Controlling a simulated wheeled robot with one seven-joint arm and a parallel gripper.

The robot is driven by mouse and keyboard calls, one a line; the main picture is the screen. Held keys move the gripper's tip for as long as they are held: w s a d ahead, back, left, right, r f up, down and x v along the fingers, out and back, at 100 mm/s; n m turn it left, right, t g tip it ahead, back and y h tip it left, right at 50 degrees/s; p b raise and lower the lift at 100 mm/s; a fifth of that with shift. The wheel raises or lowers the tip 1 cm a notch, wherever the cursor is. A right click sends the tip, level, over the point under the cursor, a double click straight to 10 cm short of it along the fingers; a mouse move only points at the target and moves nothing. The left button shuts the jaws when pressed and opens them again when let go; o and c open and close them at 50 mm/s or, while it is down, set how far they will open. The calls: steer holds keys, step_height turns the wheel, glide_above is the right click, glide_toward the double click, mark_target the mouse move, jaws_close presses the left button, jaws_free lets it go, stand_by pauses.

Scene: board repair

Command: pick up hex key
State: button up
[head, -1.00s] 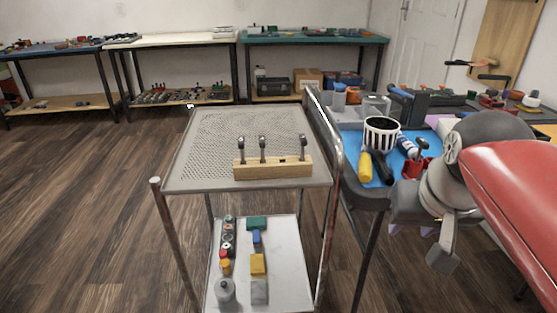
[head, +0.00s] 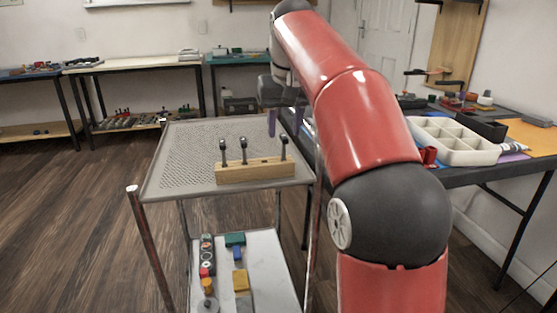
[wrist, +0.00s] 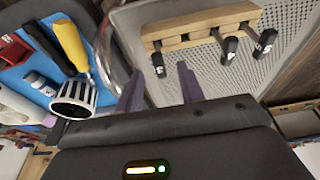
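Three upright tools with dark handles, at left (head: 224,152), middle (head: 244,151) and right (head: 284,147), stand in a wooden block (head: 255,172) on the trolley's mesh top. Which one is the hex key I cannot tell. In the wrist view, the block (wrist: 205,40) is at the top, with the handles, bearing small pale marks, pointing toward me: one handle (wrist: 158,65) at left, two (wrist: 228,50) (wrist: 264,43) at right. My gripper (wrist: 160,90) is open and empty, its purple fingers apart below the left handle, not visibly touching it.
The trolley (head: 185,165) has a lower shelf (head: 262,265) with several small items. Beside it, the wrist view shows a blue mat (wrist: 18,75) with a yellow-handled tool (wrist: 70,43) and a striped cup (wrist: 75,98). A compartment tray (head: 455,140) stands on the right bench.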

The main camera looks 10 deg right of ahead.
mark_target(284, 136)
steer(key=b+x, duration=0.2)
steer(key=x, duration=0.3)
steer(key=shift+f, duration=0.2)
steer(key=shift+c, duration=0.5)
jaws_close()
